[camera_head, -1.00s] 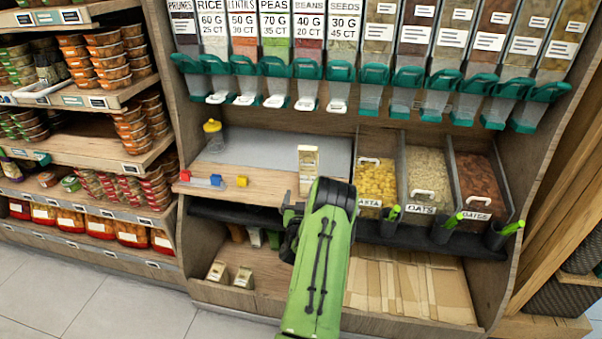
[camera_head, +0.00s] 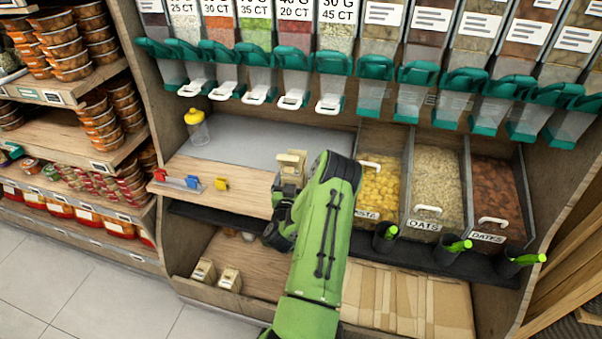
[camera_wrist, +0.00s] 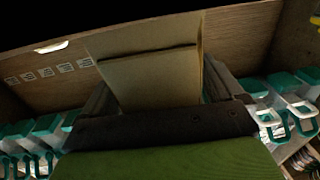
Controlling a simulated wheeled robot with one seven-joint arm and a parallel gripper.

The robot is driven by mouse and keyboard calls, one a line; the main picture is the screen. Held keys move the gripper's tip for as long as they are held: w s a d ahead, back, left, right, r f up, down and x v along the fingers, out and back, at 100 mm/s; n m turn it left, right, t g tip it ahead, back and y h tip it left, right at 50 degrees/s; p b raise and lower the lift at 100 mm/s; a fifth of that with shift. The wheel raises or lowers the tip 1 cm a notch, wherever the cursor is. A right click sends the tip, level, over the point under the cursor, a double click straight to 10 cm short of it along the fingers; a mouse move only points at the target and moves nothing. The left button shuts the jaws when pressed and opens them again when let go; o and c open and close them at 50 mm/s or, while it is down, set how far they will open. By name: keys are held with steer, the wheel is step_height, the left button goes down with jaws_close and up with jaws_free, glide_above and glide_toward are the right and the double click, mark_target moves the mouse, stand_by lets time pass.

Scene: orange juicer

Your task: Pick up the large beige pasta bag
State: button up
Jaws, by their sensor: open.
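A beige bag (camera_head: 291,161) with a flat folded top stands upright on the counter, just beyond the end of my green arm. Its lower part is hidden behind my wrist. In the wrist view the beige bag (camera_wrist: 150,80) fills the space between the two dark fingers of my gripper (camera_wrist: 163,92). My gripper is open, with one finger on each side of the bag. I cannot tell whether either finger touches it. In the head view my gripper (camera_head: 286,192) is mostly hidden by my own wrist.
A yellow-lidded jar (camera_head: 197,127) and small red, blue and yellow pieces (camera_head: 192,182) are left on the counter. Bins of pasta (camera_head: 381,187), oats (camera_head: 436,187) and dates (camera_head: 497,200) are right. Dispensers (camera_head: 330,85) hang above. Two small beige bags (camera_head: 217,275) stand on the lower shelf.

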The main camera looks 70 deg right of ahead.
steer(key=shift+w, duration=0.1)
steer(key=shift+a+r, duration=0.15)
steer(key=c, duration=1.2)
steer(key=shift+c, duration=0.2)
steer(key=shift+r, duration=0.1)
